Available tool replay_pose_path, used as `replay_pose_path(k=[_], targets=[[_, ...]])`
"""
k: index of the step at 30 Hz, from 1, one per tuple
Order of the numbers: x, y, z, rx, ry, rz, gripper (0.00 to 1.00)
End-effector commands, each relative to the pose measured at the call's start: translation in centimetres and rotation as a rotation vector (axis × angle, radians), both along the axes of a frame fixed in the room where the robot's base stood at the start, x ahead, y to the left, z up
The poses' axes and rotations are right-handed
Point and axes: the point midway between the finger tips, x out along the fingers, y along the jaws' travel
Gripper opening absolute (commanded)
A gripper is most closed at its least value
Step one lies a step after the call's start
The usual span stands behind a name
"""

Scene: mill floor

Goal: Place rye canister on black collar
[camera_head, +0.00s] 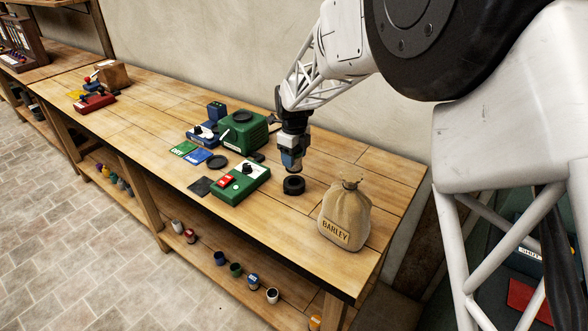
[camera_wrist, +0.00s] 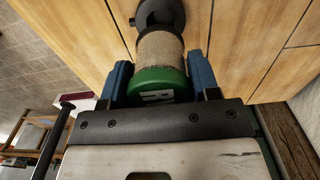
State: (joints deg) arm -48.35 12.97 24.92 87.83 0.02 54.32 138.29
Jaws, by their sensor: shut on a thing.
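My gripper (camera_head: 291,160) is shut on a canister, one blue finger on each side of it in the wrist view (camera_wrist: 158,78). The canister (camera_wrist: 160,52) has a tan, grainy body and a green cap with a white label. Only part of the label's lettering shows. The black collar (camera_head: 293,185) is a thick ring on the bench, directly below my gripper in the head view. In the wrist view, the collar (camera_wrist: 157,14) shows beyond the canister's far end. Whether the canister touches the collar I cannot tell. In the head view my gripper mostly hides the canister.
A tan sack marked BARLEY (camera_head: 344,218) stands right of the collar. A green box with a red switch (camera_head: 240,184) lies to its left, with a larger green machine (camera_head: 243,132) behind. Several small canisters (camera_head: 236,270) stand on the lower shelf.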

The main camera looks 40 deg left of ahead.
Motion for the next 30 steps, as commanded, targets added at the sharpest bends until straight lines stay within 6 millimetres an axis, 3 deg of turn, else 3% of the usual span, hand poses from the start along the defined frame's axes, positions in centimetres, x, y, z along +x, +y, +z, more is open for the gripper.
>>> replay_pose_path(k=[10, 22, 30], targets=[[0.0, 0.0, -0.2, 0.0, 0.0, 0.0, 0.26], [0.0, 0.0, -4.4, 0.0, 0.0, 0.0, 0.26], [0.0, 0.0, -4.9, 0.001, -0.001, 0.0, 0.26]])
